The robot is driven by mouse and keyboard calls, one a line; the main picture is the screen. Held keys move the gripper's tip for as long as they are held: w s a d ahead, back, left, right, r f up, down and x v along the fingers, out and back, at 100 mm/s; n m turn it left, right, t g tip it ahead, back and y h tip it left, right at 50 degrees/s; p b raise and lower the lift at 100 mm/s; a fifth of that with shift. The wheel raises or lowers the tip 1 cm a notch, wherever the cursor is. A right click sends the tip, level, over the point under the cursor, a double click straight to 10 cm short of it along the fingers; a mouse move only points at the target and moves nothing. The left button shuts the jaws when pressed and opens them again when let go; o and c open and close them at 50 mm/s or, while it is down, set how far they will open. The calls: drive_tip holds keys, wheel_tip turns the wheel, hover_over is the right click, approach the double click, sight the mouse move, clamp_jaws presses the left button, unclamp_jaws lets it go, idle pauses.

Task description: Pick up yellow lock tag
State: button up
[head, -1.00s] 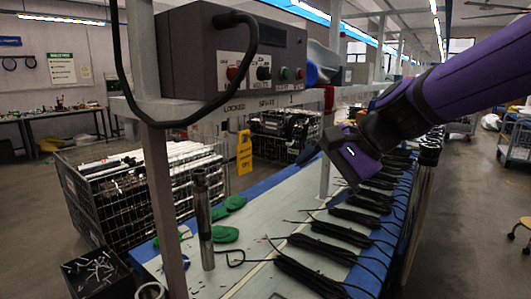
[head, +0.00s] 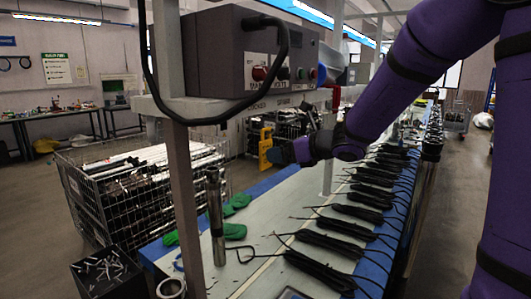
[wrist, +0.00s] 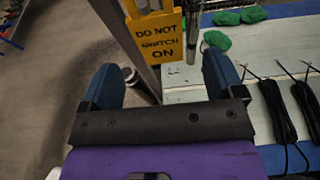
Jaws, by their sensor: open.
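The yellow lock tag (wrist: 158,38) shows at the top of the wrist view, with black letters reading "DO NOT SWITCH ON". In the head view the yellow tag (head: 265,150) hangs below the shelf, just left of my gripper (head: 286,152). In the wrist view my gripper (wrist: 160,82) is open, with its two blue fingers apart and nothing between them. The tag lies ahead of the fingertips, roughly in line with the gap. Its upper end is cut off in the wrist view.
A grey control box (head: 235,50) stands on the shelf (head: 200,107), held by a metal post (head: 182,210). An upright metal tube (head: 216,215) stands on the bench. Black cable bundles (head: 320,270) and green gloves (head: 235,230) lie there too. A wire cage (head: 120,210) stands left.

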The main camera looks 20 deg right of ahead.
sight(266, 168)
drive_tip(key=shift+x, duration=3.15)
drive_tip(key=c, duration=1)
